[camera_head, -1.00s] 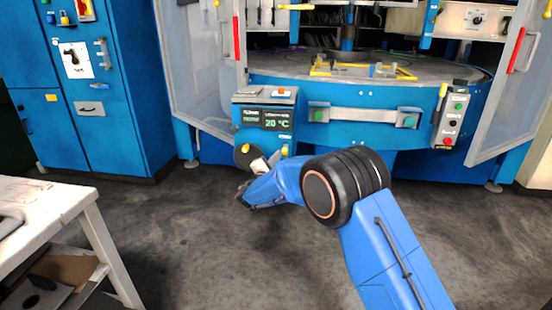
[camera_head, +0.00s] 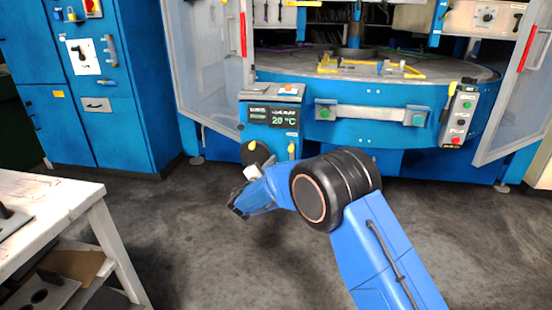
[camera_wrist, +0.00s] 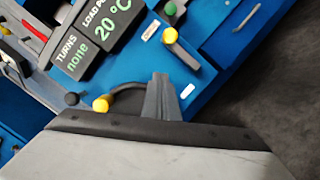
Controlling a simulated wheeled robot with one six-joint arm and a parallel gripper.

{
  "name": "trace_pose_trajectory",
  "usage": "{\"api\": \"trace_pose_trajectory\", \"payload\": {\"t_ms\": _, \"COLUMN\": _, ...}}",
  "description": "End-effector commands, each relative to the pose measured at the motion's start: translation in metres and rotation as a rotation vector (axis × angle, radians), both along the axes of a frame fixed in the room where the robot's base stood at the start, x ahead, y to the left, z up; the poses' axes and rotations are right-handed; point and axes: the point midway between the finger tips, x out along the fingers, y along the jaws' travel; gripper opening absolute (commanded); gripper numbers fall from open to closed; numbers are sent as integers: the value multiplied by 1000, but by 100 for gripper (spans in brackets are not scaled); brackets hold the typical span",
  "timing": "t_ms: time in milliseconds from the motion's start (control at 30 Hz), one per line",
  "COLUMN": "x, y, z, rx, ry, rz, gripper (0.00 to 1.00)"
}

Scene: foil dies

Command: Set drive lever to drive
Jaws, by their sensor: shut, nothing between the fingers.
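The blue control box (camera_head: 270,133) stands at the front of the machine. On its lower right is a small lever with a yellow knob (camera_head: 291,148), likely the drive lever. It shows in the wrist view as a yellow knob on a short arm (camera_wrist: 170,36). A second yellow knob (camera_wrist: 101,104) sits left of the fingers, near a dark curved part; in the head view it is over a dark round disc (camera_head: 257,157). My gripper (camera_wrist: 160,80) is shut and empty, in front of the box and apart from the likely lever. In the head view my gripper (camera_head: 252,172) is low and left of it.
The display (camera_head: 270,115) reads 20 °C; in the wrist view it shows "TURNS none". A round table (camera_head: 380,78) with a handle bar (camera_head: 370,113) is behind. A button box (camera_head: 460,115) is at right. A white workbench (camera_head: 60,205) is at left; the floor between is clear.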

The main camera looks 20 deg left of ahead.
Motion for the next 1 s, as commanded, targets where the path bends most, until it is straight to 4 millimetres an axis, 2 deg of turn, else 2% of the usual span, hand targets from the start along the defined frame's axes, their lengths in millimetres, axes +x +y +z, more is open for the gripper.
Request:
{"api": "trace_pose_trajectory", "payload": {"t_ms": 33, "x": -11, "y": 1, "z": -2, "rx": -2, "ry": 2, "rz": 2, "gripper": 0}}
{"api": "trace_pose_trajectory", "payload": {"t_ms": 200, "x": -39, "y": 0, "z": -5, "rx": -2, "ry": 2, "rz": 2, "gripper": 0}}
{"api": "trace_pose_trajectory", "payload": {"t_ms": 400, "x": -58, "y": 0, "z": -7, "rx": -1, "ry": 0, "rz": 1, "gripper": 0}}
{"api": "trace_pose_trajectory", "payload": {"t_ms": 1000, "x": -63, "y": 0, "z": -8, "rx": -1, "ry": 0, "rz": 1, "gripper": 0}}
